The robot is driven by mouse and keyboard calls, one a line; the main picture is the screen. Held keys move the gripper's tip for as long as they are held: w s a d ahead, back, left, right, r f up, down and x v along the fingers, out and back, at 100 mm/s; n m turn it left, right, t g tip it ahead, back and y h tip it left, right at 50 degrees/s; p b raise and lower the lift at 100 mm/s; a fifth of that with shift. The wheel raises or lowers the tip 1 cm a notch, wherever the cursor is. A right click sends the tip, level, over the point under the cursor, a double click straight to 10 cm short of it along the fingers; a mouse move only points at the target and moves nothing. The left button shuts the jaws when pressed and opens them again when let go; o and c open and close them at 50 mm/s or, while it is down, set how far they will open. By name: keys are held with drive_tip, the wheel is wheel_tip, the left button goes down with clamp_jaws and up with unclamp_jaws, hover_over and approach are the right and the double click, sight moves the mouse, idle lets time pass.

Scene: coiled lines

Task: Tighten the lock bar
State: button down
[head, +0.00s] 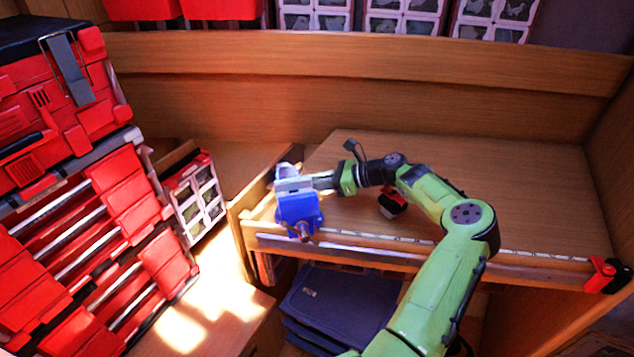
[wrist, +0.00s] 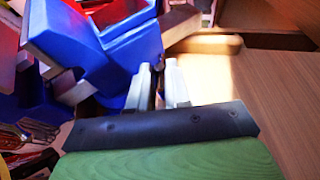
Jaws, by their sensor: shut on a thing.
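A blue vise (head: 298,208) with grey metal jaws is at the left front corner of the wooden bench. In the wrist view its blue body (wrist: 132,50) fills the upper left. My gripper (head: 314,181) reaches it from the right, close beside the grey jaw part. In the wrist view my gripper's two pale fingers (wrist: 163,82) are close together next to the blue body. They are shut on a narrow part, which I take to be the lock bar; the fingers and blue body mostly hide it. A brownish screw end shows below the vise.
The wooden bench top (head: 520,190) is mostly clear. A small red and black item (head: 392,203) lies under my arm. A red clamp (head: 606,275) is at the right front corner. Red tool cases (head: 95,220) stand at left, and dark blue cases (head: 335,305) lie below the bench.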

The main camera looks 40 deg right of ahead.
drive_tip(key=shift+a+f, duration=0.1)
drive_tip(key=shift+a, duration=0.15)
drive_tip(key=c, duration=1.1)
unclamp_jaws()
drive_tip(key=shift+a, duration=0.1)
